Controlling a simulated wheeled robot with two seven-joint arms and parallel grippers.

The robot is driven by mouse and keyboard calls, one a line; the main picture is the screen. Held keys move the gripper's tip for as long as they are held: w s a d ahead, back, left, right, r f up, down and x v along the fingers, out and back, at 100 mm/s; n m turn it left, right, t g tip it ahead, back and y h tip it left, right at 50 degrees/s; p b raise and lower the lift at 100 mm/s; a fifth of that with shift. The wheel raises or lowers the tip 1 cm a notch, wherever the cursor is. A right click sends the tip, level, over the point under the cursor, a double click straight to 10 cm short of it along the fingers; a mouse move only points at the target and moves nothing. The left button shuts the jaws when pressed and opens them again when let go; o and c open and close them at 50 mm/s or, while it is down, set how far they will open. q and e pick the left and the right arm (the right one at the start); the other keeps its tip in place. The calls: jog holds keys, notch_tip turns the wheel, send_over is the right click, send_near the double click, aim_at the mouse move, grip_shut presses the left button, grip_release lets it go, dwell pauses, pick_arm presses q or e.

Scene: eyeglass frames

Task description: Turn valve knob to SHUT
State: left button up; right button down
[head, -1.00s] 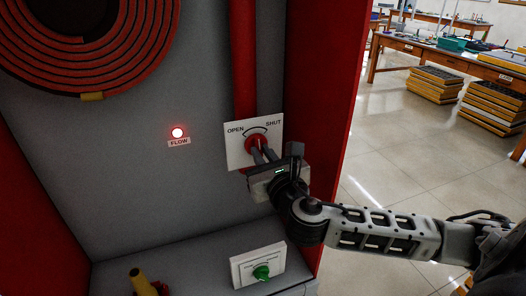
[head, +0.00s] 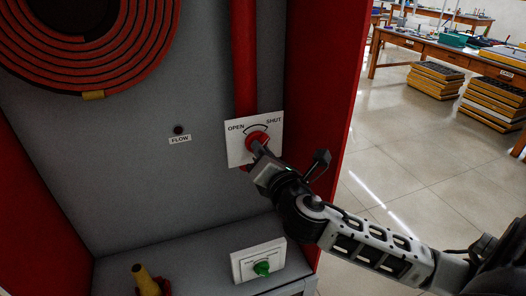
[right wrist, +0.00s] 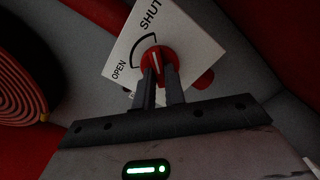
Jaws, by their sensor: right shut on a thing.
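The red valve knob (head: 257,136) sits on a white plate (head: 238,152) marked OPEN at left and SHUT at right, with a curved arc between the words. My right gripper (head: 259,152) is at the knob, its fingers closed on it and tilted. In the right wrist view the two fingers (right wrist: 161,80) grip the red knob (right wrist: 154,55) from both sides. A pale line on the knob shows there, pointing roughly toward the SHUT side. The FLOW lamp (head: 179,130) is dark. My left gripper is not in view.
A red pipe (head: 244,60) runs down to the plate. A hose reel (head: 90,40) hangs upper left.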

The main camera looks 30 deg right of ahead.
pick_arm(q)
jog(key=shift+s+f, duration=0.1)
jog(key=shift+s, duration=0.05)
pick_arm(e)
jog(key=shift+m, duration=0.5)
jog(key=c, duration=1.5)
grip_release()
jog(key=shift+o, duration=0.2)
